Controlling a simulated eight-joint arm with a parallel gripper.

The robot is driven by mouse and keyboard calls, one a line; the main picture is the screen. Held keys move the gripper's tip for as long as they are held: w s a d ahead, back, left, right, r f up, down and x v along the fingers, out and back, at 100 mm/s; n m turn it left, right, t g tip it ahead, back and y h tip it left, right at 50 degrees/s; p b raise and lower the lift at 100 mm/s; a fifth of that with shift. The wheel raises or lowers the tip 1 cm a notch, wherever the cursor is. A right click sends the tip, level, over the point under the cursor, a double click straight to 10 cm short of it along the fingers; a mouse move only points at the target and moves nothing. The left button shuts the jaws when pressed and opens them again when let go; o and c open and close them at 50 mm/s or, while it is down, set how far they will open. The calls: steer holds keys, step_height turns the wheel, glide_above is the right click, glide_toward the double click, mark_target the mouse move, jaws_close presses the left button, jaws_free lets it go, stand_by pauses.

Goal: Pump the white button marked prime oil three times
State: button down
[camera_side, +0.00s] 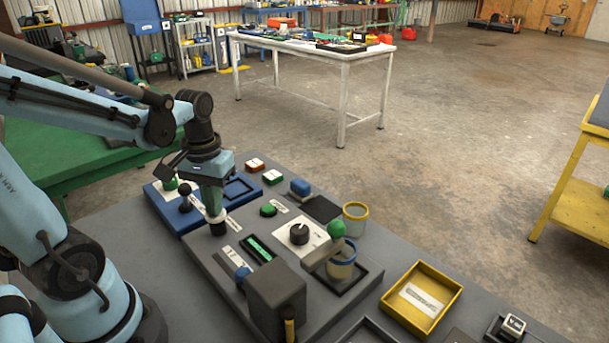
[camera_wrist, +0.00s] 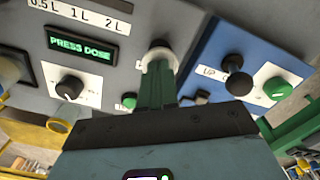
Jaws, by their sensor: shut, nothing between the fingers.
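My gripper (camera_side: 213,203) points down with its green fingers together and empty. Its tips are at the white button (camera_side: 217,215), which sits on a dark round base on the grey control panel. In the wrist view, my gripper's fingers (camera_wrist: 157,75) reach to the white button (camera_wrist: 158,54) and partly cover it. The tips look to be on it or just above it; I cannot tell whether it is pressed down. The button's label is mostly hidden behind the fingers, so its words are not readable.
A lit display (camera_wrist: 82,45) reads "PRESS DOSE". A black knob (camera_side: 299,233) and a green button (camera_side: 268,209) are close by. A blue panel (camera_wrist: 232,45) carries a black ball lever (camera_wrist: 238,83).

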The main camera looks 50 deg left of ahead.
step_height(320, 180, up, 8)
steer(key=shift+f, duration=0.2)
stand_by(0.8)
stand_by(0.5)
steer(key=w+d+f+m+t, duration=0.2)
steer(key=w+d+m+t, duration=0.2)
steer(key=d, duration=0.5)
steer(key=shift+d+m+t, duration=0.25)
steer(key=shift+m+t, duration=0.75)
steer(key=shift+t, duration=0.6)
